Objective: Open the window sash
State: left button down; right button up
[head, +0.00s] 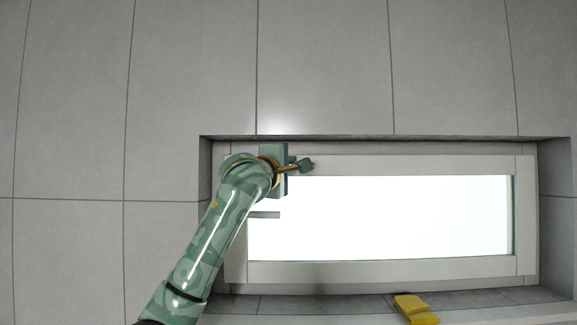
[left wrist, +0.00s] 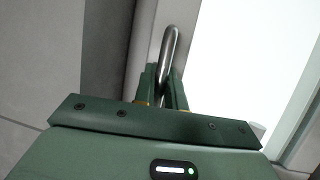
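The window sash (head: 380,269) is a pale frame around a bright white pane, set in a recess of the tiled wall. It appears closed, though a small gap would not show. My left gripper (head: 300,166) is at the sash's upper left corner. In the left wrist view, a curved metal handle (left wrist: 171,45) stands on the pale frame, and its near part runs between the fingers of my left gripper (left wrist: 163,92). Whether both fingers press on it is not clear. A short grey bar (head: 264,214) shows below the gripper in the head view. My right gripper is out of view.
A yellow folded cloth or sponge (head: 414,306) lies on the grey sill (head: 480,299) below the window. The recess edges surround the sash closely. The wall above and to the left is bare tile (head: 190,70).

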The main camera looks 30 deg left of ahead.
pick_arm(q)
jog(key=shift+s+d+f+b, duration=0.15)
jog(key=shift+f+b, duration=0.15)
jog(key=shift+b, duration=0.15)
jog(key=s+d+f+m+t+b, duration=0.1)
jog(key=s+d+f+t+b, duration=0.1)
jog(key=s+b, duration=0.4)
jog(key=d+b, duration=0.1)
jog(key=b, duration=0.2)
jog(key=shift+d+m+t, duration=0.2)
jog(key=shift+m+t, duration=0.1)
jog(key=shift+t, duration=0.1)
jog(key=c, duration=1.7)
grip_release()
jog(key=shift+s+f, duration=0.1)
jog(key=shift+c, duration=0.2)
jog(key=shift+a, duration=0.2)
jog(key=shift+d, duration=0.1)
jog(key=b+v, duration=0.6)
jog(key=v, duration=1)
jog(key=shift+s+b, duration=0.2)
jog(key=shift+b, duration=0.15)
